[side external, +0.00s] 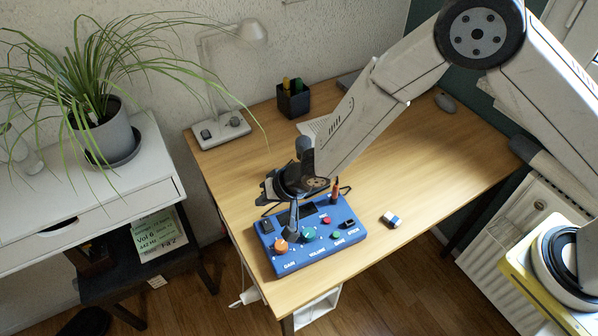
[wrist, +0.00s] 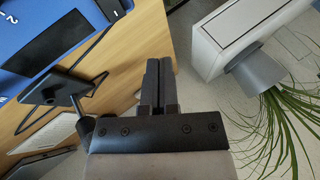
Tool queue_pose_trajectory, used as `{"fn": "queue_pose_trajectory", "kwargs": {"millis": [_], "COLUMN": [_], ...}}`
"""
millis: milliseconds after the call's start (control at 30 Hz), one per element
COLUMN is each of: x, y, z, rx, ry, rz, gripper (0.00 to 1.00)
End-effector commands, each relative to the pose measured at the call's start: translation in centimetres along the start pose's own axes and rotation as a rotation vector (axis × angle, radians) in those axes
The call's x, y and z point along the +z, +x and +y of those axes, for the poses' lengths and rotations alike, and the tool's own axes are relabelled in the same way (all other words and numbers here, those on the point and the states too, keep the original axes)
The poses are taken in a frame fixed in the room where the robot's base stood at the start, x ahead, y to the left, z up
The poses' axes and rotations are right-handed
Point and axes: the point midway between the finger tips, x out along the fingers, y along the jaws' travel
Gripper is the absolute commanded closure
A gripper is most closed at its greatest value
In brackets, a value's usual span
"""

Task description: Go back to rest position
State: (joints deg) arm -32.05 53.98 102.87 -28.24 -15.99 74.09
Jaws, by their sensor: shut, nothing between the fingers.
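My gripper (wrist: 159,64) is shut and empty; its two dark fingers lie side by side in the wrist view. In the side view my gripper (side external: 277,190) shows as a dark shape over the back left part of a blue control panel (side external: 270,250). The exact place of its fingertips is hard to tell there. Part of the panel is hidden behind my gripper. The panel's blue corner (wrist: 20,25) also shows at the wrist view's upper left.
The wooden desk (side external: 420,160) is mostly clear right of the panel, apart from a blue-and-white eraser (side external: 391,219). A lamp (side external: 222,130) and pen holder (side external: 293,100) stand at the back. A white cabinet (side external: 130,190) with a potted plant (side external: 103,130) stands at left.

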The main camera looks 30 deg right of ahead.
Motion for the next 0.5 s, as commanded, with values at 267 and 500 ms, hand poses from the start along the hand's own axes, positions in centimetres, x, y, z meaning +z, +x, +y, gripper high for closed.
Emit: {"fn": "queue_pose_trajectory", "kwargs": {"millis": [267, 500], "x": [0.02, -0.67], "y": [0.01, -0.78], "z": [0.0, 0.41], "rx": [0.0, 0.015], "ry": [0.0, -0.008], "rz": [0.0, 0.009], "gripper": [1.0, 1.0]}}
